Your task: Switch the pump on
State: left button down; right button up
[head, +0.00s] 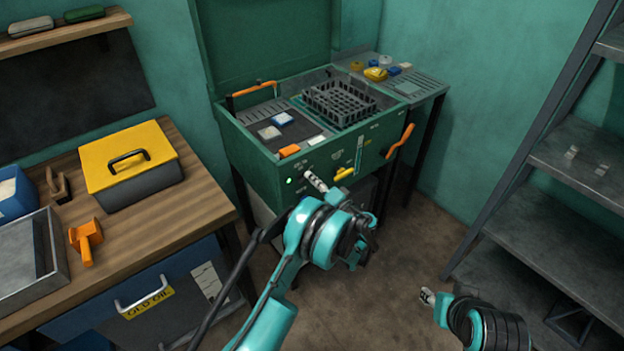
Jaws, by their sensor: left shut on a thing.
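The green washer-like machine (258,158) stands against the back wall with its lid up. Its front panel carries small controls, a lit green lamp (289,181) and a yellow part (344,174). My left gripper (314,180) is at the panel, just right of the lamp, shut on a small control there. The gripper and wrist mostly hide this control, so its position cannot be read. My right gripper (427,296) is low at the right, over the floor, away from the machine; its fingers are too small to judge.
An orange lever (400,142) sticks out at the machine's right front. A wooden bench (160,215) with a yellow-lidded box (128,160) stands at left. A grey shelf rack (580,158) stands at right. Open floor lies between.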

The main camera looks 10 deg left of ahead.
pick_arm(q)
jog(key=shift+f+m, duration=0.15)
jog(key=shift+m, duration=0.35)
jog(key=c, duration=1.6)
grip_release()
jog(key=shift+c, duration=0.2)
jog(key=shift+d, duration=0.1)
jog(key=v, duration=1.2)
